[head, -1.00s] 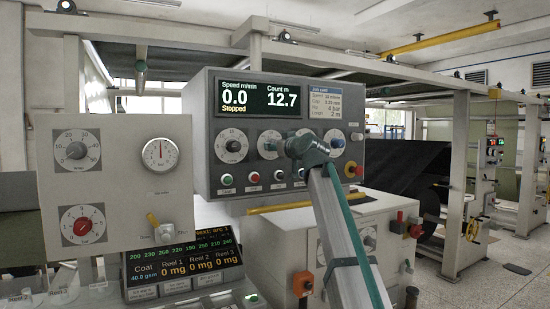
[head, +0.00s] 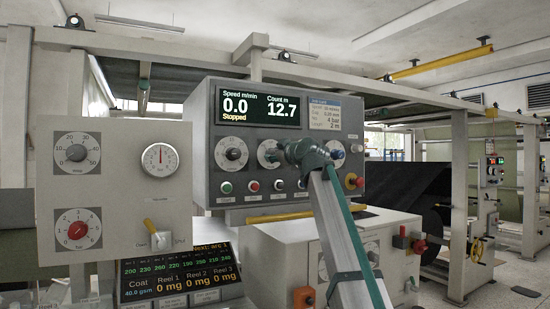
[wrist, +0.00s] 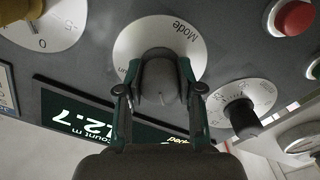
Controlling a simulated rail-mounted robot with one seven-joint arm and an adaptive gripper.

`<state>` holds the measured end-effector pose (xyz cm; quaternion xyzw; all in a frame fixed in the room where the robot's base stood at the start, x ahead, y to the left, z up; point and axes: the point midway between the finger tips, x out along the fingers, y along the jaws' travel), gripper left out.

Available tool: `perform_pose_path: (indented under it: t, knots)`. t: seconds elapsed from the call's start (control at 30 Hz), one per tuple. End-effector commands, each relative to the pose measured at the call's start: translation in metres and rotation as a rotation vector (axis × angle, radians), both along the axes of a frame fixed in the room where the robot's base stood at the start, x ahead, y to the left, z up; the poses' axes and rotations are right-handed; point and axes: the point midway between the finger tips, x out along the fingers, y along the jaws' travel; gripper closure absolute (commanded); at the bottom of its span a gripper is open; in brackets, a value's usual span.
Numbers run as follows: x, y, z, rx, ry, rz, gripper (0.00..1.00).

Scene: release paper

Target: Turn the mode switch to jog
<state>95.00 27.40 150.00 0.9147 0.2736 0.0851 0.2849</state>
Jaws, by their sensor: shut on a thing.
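The mode switch is a grey knob (wrist: 161,82) on a white round dial (wrist: 192,50) marked "Mode" in the wrist view. My gripper (wrist: 160,90) is shut on this knob, one finger on each side. The dial's label to the left of the knob is partly covered and ends in "un"; I cannot read a jog label. In the head view the mode dial (head: 266,149) is the second from the left on the grey panel, and my gripper (head: 281,154) reaches it from the right. The knob is hidden there.
The panel's display (head: 262,105) reads 0.0, Stopped and 12.7. A black-knobbed dial (head: 231,153) is left of the mode dial, with several push buttons (head: 253,186) below. A yellow bar (head: 280,217) runs underneath.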

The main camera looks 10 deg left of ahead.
Motion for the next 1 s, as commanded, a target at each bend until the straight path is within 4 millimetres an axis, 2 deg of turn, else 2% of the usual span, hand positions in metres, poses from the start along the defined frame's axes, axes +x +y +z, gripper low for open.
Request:
perform_pose_path:
  t: [0.23,0.27,0.4,0.77,1.0]
  knots:
    - [0.0,0.0,0.0,-0.001,-0.002,-0.001,0.99]
    - [0.0,0.0,0.0,-0.001,-0.002,-0.001,0.59]
    - [0.0,0.0,0.0,-0.001,-0.001,-0.001,0.38]
    - [-0.002,-0.001,0.0,0.0,0.0,-0.001,0.38]
    - [-0.02,-0.012,-0.001,0.0,-0.002,-0.001,0.38]
